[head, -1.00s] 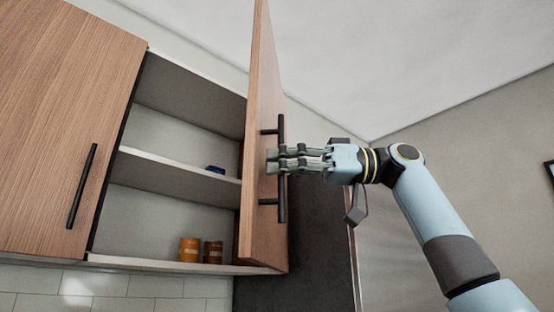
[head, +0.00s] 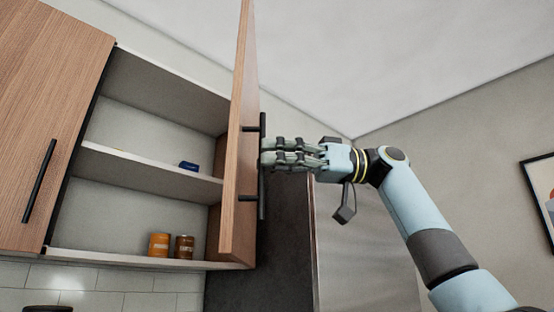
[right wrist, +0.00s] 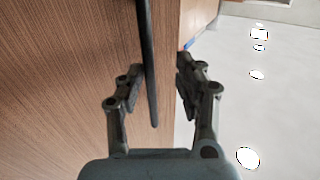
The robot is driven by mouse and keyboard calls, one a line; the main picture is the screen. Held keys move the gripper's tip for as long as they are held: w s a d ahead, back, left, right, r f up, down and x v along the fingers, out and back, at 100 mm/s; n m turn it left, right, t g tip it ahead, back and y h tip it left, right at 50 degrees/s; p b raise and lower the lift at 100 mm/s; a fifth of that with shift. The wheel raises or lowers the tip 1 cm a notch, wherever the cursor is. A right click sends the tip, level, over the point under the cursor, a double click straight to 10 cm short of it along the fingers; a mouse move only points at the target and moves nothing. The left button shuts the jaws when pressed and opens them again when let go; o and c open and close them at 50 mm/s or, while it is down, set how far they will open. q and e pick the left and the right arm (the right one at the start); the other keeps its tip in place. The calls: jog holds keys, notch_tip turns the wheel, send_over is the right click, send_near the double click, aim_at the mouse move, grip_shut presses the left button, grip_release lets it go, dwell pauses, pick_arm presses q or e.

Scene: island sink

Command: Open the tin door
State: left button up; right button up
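The wooden cabinet door (head: 241,150) stands swung open, seen nearly edge-on in the head view. Its black bar handle (head: 262,205) faces right. Behind it, an orange tin (head: 159,245) and a brown tin (head: 184,246) stand side by side on the cabinet's bottom shelf. My right gripper (head: 268,153) is at the middle of the handle. In the right wrist view its two fingers (right wrist: 157,85) are spread apart, with the handle bar (right wrist: 149,60) between them and the door's edge near the right finger. Whether the fingers touch the handle is unclear. My left gripper is out of view.
A blue object (head: 188,166) lies on the upper shelf. A closed wooden door (head: 50,100) with a black handle is at the left. A dark panel (head: 265,270) is below the open door. A framed picture (head: 540,195) hangs at the right, and the space there looks clear.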

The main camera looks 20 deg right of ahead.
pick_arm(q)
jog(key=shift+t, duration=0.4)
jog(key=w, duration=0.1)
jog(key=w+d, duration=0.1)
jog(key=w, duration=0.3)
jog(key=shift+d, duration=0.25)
pick_arm(e)
jog(key=d, duration=1.1)
jog(key=shift+s+d+f, duration=0.15)
jog(key=shift+s+d, duration=0.1)
jog(key=shift+s, duration=0.2)
